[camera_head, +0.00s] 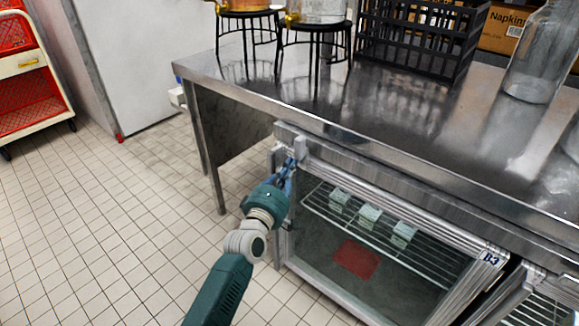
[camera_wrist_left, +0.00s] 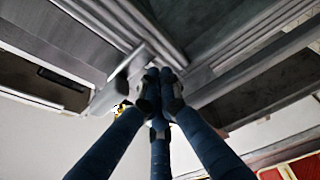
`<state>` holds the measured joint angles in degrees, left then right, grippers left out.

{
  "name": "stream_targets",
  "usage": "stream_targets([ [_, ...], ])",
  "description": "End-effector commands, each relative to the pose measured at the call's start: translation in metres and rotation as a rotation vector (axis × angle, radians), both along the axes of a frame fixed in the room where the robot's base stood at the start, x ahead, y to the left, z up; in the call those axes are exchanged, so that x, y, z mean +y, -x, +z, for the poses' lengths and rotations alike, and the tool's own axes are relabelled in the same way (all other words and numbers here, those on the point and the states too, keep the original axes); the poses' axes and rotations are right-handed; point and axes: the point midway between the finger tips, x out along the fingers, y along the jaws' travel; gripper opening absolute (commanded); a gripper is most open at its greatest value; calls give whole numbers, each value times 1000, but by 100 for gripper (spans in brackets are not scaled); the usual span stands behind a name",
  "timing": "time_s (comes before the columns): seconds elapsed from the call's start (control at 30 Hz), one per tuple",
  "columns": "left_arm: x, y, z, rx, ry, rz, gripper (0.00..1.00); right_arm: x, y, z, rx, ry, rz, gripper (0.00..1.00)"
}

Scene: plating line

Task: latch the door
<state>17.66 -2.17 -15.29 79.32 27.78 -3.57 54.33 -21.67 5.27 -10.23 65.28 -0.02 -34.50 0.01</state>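The glass door (camera_head: 440,232) with a pale metal frame is on the front of the steel counter unit, at lower right in the head view. Its label (camera_head: 491,258) seems to read B3. A small pale latch fitting (camera_head: 299,147) is at the door's upper left corner. My left gripper (camera_head: 291,164) is at this fitting, its blue fingers pointing up at it. In the left wrist view my fingertips (camera_wrist_left: 160,84) are drawn together beside metal edges, with nothing clear between them. Contact with the latch, and whether the door sits flush, cannot be told. My right gripper is out of view.
Wire shelves (camera_head: 375,232) with several small pale boxes show through the glass. The steel worktop (camera_head: 400,125) carries black stands, a black crate (camera_head: 415,40) and a glass bottle (camera_head: 537,60). Tiled floor (camera_head: 110,220) is clear at left; a red cart (camera_head: 35,85) stands far left.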

Motion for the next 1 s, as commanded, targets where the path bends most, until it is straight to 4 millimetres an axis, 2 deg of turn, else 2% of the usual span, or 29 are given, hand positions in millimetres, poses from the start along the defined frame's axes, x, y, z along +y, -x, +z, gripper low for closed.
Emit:
stream_targets([
  [0.17,1,3,-1,1,0,0,0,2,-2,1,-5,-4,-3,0],
  [0.27,4,12,-2,1,0,1,0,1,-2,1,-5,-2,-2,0],
  [0.7,29,95,-8,2,-1,0,0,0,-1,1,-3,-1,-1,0],
  [0.83,34,108,-8,1,-1,0,0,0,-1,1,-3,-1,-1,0],
  [1.0,35,115,-8,0,-1,0,0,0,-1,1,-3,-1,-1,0],
])
